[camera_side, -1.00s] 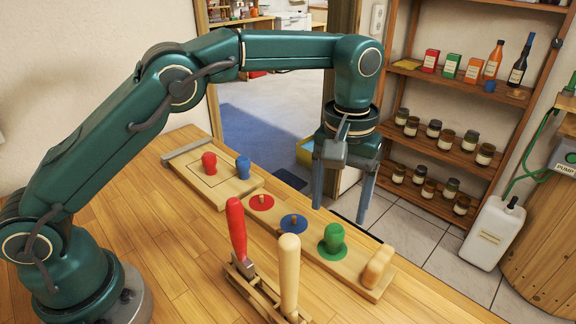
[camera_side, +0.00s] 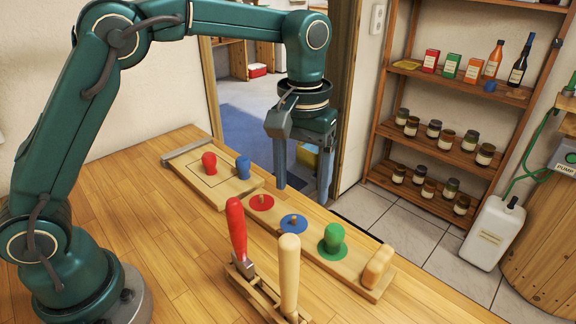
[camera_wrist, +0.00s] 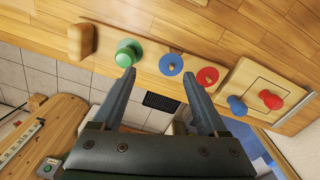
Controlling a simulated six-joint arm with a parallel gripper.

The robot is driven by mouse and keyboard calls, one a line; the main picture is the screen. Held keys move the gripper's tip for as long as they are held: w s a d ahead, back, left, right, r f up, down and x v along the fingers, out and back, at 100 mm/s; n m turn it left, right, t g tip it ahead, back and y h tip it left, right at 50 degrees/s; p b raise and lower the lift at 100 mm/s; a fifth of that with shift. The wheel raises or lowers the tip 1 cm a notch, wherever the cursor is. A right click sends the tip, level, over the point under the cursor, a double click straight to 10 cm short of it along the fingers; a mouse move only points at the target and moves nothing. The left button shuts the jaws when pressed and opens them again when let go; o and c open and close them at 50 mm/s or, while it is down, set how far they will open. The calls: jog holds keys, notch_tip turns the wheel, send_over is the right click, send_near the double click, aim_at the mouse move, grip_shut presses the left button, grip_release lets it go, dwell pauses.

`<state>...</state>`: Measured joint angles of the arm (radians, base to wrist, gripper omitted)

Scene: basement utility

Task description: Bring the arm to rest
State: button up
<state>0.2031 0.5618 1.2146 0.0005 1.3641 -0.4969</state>
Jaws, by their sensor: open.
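My gripper (camera_side: 302,190) is open and empty, its fingers pointing down above the far edge of the wooden bench (camera_side: 130,205). In the side view the fingers show behind the peg board (camera_side: 272,216). In the wrist view my gripper (camera_wrist: 160,88) has its two fingers spread wide, with the pegs ahead of the tips. The green knob (camera_side: 334,238) sits on the green disc of the peg board. The blue disc (camera_side: 294,223) and the red disc (camera_side: 262,202) each have a bare peg. My gripper touches nothing that I can see.
A red knob (camera_side: 209,162) and a blue knob (camera_side: 243,167) stand on a wooden tray (camera_side: 232,189). A red-handled lever (camera_side: 237,225) and a pale wooden handle (camera_side: 289,272) rise at the front. Shelves (camera_side: 455,85) with jars stand at the right. The bench's left is clear.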

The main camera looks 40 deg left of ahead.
jog(key=s+a, duration=0.3)
jog(key=a, duration=0.5)
jog(key=shift+s+r, duration=0.25)
jog(key=shift+r, duration=0.15)
